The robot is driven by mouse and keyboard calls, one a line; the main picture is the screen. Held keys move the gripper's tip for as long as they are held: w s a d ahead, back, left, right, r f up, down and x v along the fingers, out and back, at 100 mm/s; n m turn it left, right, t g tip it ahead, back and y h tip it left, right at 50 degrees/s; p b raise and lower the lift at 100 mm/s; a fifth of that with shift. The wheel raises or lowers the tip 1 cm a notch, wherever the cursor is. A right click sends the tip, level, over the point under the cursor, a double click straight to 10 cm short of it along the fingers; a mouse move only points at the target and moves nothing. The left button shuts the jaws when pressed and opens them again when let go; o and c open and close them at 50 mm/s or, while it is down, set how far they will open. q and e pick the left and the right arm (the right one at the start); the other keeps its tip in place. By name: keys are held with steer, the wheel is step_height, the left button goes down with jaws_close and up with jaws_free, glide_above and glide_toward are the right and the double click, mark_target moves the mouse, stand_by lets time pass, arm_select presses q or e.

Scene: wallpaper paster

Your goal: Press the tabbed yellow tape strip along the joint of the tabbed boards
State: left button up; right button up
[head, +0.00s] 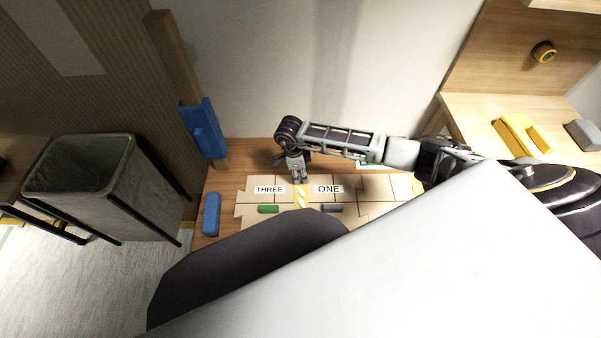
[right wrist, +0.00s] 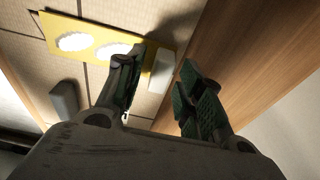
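The tabbed boards (head: 380,190), pale tan with labels THREE and ONE, lie on a wooden tabletop. The yellow tape strip (head: 302,199) lies between the two labels, over or along the joint, with white patches on it. In the right wrist view the strip (right wrist: 98,28) lies on the boards, with white ovals and a pale raised tab (right wrist: 162,72) at one end. My right gripper (head: 299,180) points down at the strip's far end. In the wrist view its fingers (right wrist: 163,60) are apart, with the tab beyond and between them; contact is unclear. My left gripper is out of view.
A green block (head: 268,209) and a grey block (head: 332,208) sit on the boards either side of the strip. A blue block (head: 211,214) stands at the left table edge. A dark bin (head: 90,165) is left.

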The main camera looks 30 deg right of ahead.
steer(key=shift+r, duration=0.15)
step_height(320, 180, up, 12)
steer(key=a, duration=0.1)
steer(key=shift+w+a+f, duration=0.2)
steer(key=shift+w+a, duration=0.1)
steer(key=shift+w, duration=0.15)
stand_by(0.4)
steer(key=shift+s+f, duration=0.1)
stand_by(0.9)
